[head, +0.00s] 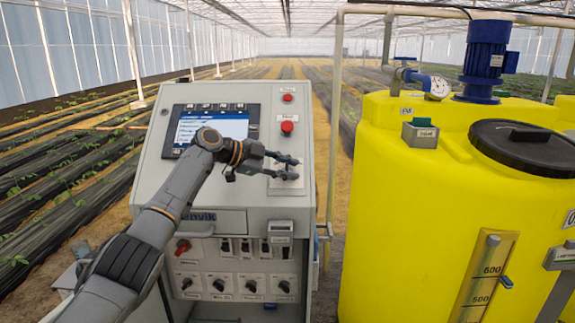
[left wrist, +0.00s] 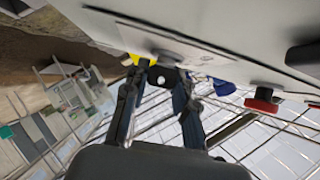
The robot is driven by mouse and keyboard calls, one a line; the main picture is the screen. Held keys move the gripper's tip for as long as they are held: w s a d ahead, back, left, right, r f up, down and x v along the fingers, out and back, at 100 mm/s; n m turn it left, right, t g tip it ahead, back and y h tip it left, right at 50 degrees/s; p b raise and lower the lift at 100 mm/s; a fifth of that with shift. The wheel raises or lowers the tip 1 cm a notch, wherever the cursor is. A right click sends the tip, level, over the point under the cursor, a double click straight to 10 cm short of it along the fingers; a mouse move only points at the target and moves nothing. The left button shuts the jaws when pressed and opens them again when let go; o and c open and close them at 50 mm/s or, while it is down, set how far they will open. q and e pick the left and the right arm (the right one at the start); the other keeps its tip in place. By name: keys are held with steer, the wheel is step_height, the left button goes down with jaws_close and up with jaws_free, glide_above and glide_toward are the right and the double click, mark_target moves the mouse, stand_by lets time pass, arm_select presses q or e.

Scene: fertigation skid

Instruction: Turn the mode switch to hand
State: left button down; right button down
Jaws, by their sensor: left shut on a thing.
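My left gripper (head: 290,167) is at the right side of the sloped grey control panel, below a red button. Its fingers hide most of what they hold there. In the left wrist view the left gripper (left wrist: 162,82) has its two fingers on either side of a small black part, which I take to be the mode switch (left wrist: 166,75). It sits against a light plate on the panel, and the fingers are shut on it. Its label and which position it points to cannot be read. My right gripper is not in view.
The control cabinet (head: 254,222) has a lit screen (head: 213,126) and red buttons (head: 287,127). A red button also shows in the left wrist view (left wrist: 262,104). Lower down is a red rotary handle (head: 182,246) and several black knobs. A yellow tank (head: 395,200) stands to the right.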

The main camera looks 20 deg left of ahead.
arm_select(q)
steer(key=shift+f, duration=0.15)
steer(key=c, duration=1)
jaws_free()
steer(key=shift+c, duration=0.2)
steer(key=v, duration=1.2)
